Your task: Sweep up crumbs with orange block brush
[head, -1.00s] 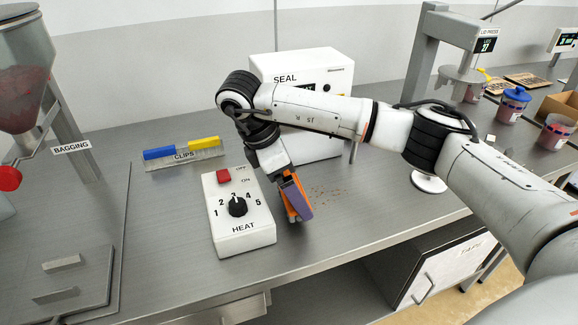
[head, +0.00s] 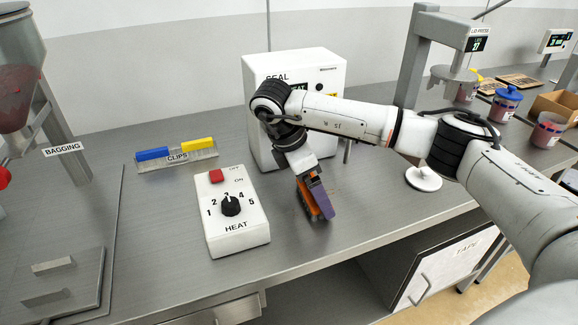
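My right gripper (head: 309,182) comes in from the right and points down at the metal counter. It appears shut on the orange block brush (head: 307,200), which is tilted and low over the counter, just right of the heat control box. A purple slab (head: 323,198) shows on the right side of the brush; I cannot tell whether it belongs to the brush or the gripper. I cannot tell whether the brush touches the counter. No crumbs are visible now; the brush and gripper cover where they lay. My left gripper is not in view.
The heat control box (head: 236,237) stands close left of the brush. The seal machine (head: 262,92) is behind my wrist, with a white round foot (head: 424,179) to the right. The clips rack (head: 178,156) is behind left. The counter (head: 345,215) is bare toward its front edge.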

